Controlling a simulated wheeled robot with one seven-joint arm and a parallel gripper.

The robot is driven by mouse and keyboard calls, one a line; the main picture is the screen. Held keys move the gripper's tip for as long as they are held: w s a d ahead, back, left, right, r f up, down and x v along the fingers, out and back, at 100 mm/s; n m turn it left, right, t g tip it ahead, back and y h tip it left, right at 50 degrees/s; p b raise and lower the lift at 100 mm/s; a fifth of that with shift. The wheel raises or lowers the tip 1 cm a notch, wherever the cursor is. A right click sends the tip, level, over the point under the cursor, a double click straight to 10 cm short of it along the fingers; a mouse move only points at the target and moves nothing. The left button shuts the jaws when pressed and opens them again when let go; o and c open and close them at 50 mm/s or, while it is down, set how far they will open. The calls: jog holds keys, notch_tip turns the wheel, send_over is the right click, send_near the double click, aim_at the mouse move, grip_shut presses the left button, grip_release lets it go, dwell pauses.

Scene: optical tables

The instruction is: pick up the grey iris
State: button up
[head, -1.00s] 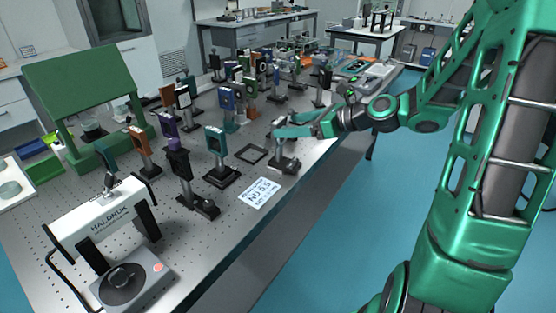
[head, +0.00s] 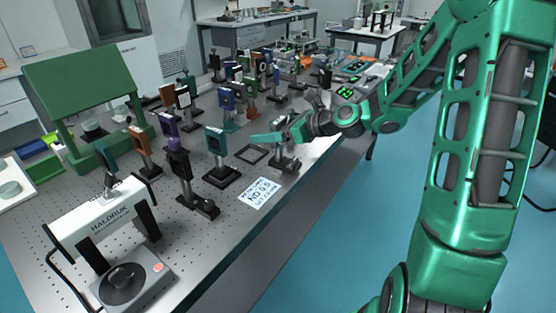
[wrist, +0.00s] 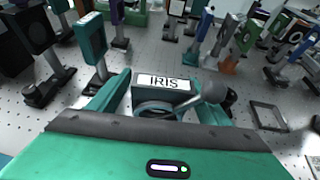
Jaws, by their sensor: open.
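The grey iris (wrist: 166,84) stands upright in the wrist view, with a white label reading IRIS on its top and a round ring and a lever below the label. My gripper (wrist: 166,103) is open, with one green finger on each side of the iris. Whether the fingers touch it I cannot tell. In the head view my gripper (head: 280,136) is at the top of a short post on a grey base (head: 286,163) near the table's right edge. The iris's upper part is mostly hidden there by the fingers.
A flat black square frame (head: 252,154) and a white ND 0.5 card (head: 260,193) lie close by. A teal mount (head: 216,143) and a dark mount (head: 180,165) stand to the left. Several other posts crowd the table (head: 220,255) behind. Its front is clearer.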

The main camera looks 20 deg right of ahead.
grip_shut()
jog(key=shift+r, duration=0.1)
